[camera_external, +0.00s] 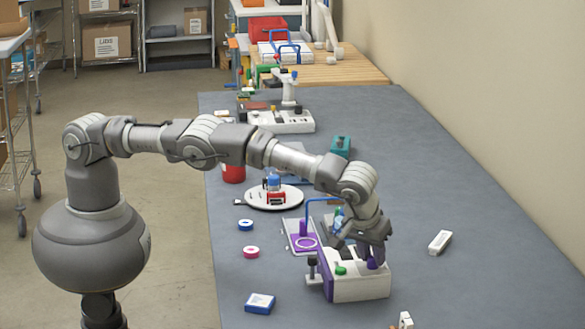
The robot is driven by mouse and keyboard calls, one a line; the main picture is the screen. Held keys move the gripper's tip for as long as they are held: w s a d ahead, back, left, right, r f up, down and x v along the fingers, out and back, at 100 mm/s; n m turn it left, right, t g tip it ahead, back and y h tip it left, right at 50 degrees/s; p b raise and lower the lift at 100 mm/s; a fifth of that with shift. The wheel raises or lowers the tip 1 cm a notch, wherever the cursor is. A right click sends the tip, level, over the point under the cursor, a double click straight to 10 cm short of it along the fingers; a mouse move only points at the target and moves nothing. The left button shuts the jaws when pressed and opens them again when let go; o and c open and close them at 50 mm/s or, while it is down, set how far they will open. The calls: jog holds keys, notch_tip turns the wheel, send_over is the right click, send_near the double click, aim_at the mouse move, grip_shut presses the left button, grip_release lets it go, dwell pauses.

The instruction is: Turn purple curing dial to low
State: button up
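A white curing unit with a purple end panel (358,287) stands on the grey table in front of my arm. A purple dial (372,264) shows on its top, right of a green knob (341,270). My gripper (370,253) points down over the purple dial, with its fingers at the dial's upper part. The fingers hide some of the dial. I cannot tell whether they touch or grip it. The dial's setting marks are too small to read.
A purple-edged plate with a blue handle (307,217) lies behind the unit. A white turntable (258,199) holds small parts. A blue tape roll (246,225), a pink one (251,252) and a blue-white box (260,303) lie left. The table's right side is mostly clear around a white block (440,242).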

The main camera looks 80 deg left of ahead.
grip_shut()
jog(key=shift+m, duration=0.3)
jog(key=m+h, duration=0.1)
jog(key=m, duration=0.2)
jog(key=shift+s+a+r+t, duration=0.1)
jog(key=shift+t, duration=0.3)
jog(key=m+h, duration=0.1)
jog(key=m, duration=0.3)
jog(key=shift+a+h, duration=0.1)
jog(key=shift+h, duration=0.2)
jog(key=shift+m+h+p, duration=0.45)
jog(key=shift+m+h, duration=0.35)
jog(key=shift+m, duration=1.2)
